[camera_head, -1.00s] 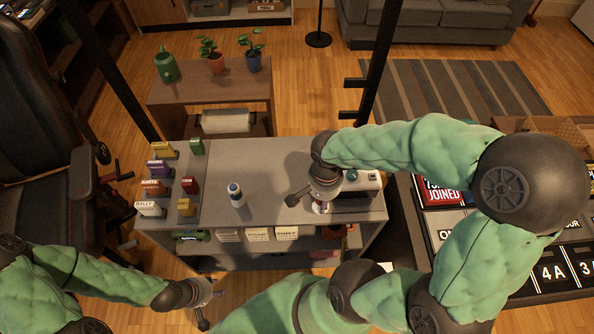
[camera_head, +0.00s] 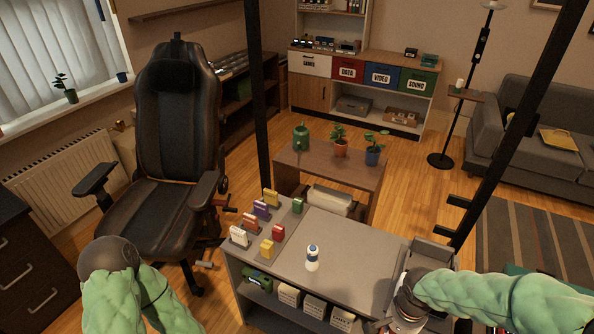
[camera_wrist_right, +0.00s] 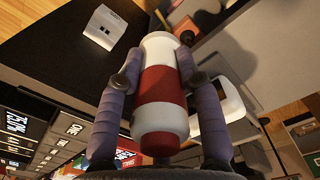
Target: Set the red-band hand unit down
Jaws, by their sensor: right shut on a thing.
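The red-band hand unit (camera_wrist_right: 160,95) is a white cylinder with a red band and a dark red end. In the right wrist view it sits between the two fingers of my right gripper (camera_wrist_right: 161,78), which is shut on it. In the head view my right gripper (camera_head: 400,318) is at the right end of the grey cart top (camera_head: 340,243), and the unit is mostly hidden there. I cannot tell whether the unit touches a surface. My left gripper is out of view; only part of the left arm shows at lower left.
A white unit with a blue band (camera_head: 312,258) stands upright on the cart top. Several coloured blocks stand on a darker strip (camera_head: 288,228) at its left. A black chair (camera_head: 168,160) stands left, a wooden bench (camera_head: 330,176) behind.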

